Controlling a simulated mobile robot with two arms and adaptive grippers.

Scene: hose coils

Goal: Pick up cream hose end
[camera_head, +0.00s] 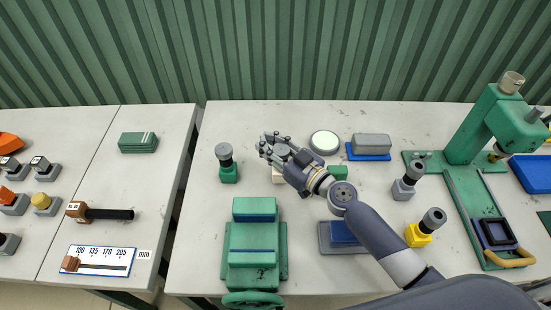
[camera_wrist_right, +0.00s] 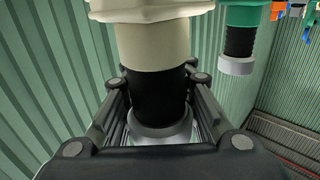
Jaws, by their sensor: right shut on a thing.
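The cream hose end (camera_head: 278,177) stands on the right-hand table, mostly hidden in the head view behind my right gripper (camera_head: 271,147). In the right wrist view its cream part (camera_wrist_right: 152,45), black section and pale grey cap (camera_wrist_right: 160,132) show. There my right gripper (camera_wrist_right: 160,82) has its fingers on both sides of the black section, shut on it. Whether the piece is clear of the table cannot be told. My left gripper is not in view.
A green hose end (camera_head: 228,170) with a grey cap stands left of my gripper. A green vise-like block (camera_head: 256,240) lies in front. A round pale disc (camera_head: 324,142) and grey block (camera_head: 372,141) are behind right. Grey (camera_head: 405,188) and yellow (camera_head: 419,237) pieces stand right.

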